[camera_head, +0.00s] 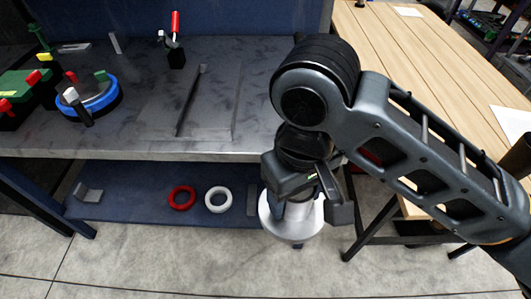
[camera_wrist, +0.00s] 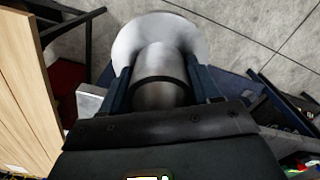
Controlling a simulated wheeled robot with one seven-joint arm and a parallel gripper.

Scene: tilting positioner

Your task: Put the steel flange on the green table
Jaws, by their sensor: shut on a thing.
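My gripper (camera_head: 303,190) is shut on the steel flange (camera_head: 292,222), with its fingers on both sides of the cylindrical hub. The flange's wide pale disc hangs lowest, in front of the workbench edge and clear of the floor. In the wrist view my gripper (camera_wrist: 162,88) has a dark finger at each side of the hub, and the disc of the flange (camera_wrist: 138,38) spreads beyond the fingertips. A green-topped unit (camera_head: 24,82) stands at the far left of the bench, partly cut off by the picture edge. My gripper is well to its right.
The grey bench (camera_head: 225,130) is mostly clear in the middle. A red ring (camera_head: 182,197) and a white ring (camera_head: 218,200) lie on the lower shelf. A wooden table (camera_head: 425,55) stands right.

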